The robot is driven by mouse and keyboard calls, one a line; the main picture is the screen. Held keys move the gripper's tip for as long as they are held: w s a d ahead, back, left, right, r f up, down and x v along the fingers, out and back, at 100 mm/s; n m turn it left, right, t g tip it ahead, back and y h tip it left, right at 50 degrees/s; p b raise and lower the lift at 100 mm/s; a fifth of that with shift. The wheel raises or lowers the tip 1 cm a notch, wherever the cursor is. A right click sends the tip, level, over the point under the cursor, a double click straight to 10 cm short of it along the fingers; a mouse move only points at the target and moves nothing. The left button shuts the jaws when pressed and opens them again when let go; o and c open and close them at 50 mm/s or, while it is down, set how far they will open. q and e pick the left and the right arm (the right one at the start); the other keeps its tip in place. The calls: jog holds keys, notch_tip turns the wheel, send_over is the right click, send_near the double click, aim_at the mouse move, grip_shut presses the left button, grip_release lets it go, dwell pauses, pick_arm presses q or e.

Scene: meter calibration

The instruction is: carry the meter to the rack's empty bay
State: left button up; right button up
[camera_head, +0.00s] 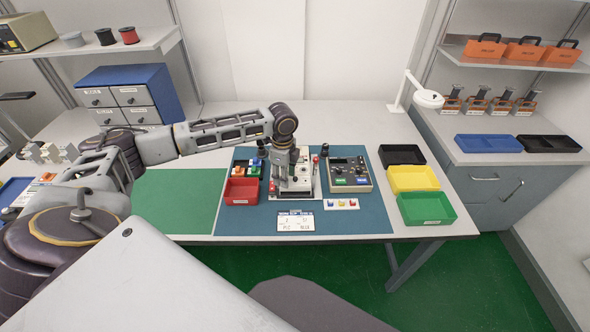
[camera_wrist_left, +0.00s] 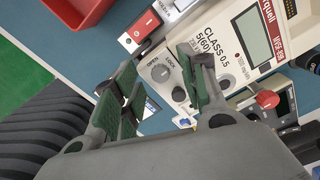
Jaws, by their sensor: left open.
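The meter (camera_wrist_left: 256,40) is pale, with a grey display and "CLASS 0.5" lettering, in the left wrist view. It sits at a fixture with an OPEN/LOCK knob (camera_wrist_left: 160,73). In the head view my left arm largely hides it on the blue mat. My left gripper (camera_head: 286,184) points down over this fixture. Its two green-padded fingers are spread in the left wrist view (camera_wrist_left: 160,82), with nothing clearly between them. I cannot tell whether a finger touches the meter. Several upright units (camera_head: 478,101) stand in a row on the right counter; I cannot tell which bay is empty.
A grey console (camera_head: 350,182) stands right of the fixture. A red bin (camera_head: 241,191) lies left of it. Black (camera_head: 402,154), yellow (camera_head: 412,179) and green (camera_head: 426,208) bins line the right edge. A lamp (camera_head: 427,98) stands behind. The green mat (camera_head: 175,200) is mostly clear.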

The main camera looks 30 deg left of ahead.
pick_arm(q)
grip_shut()
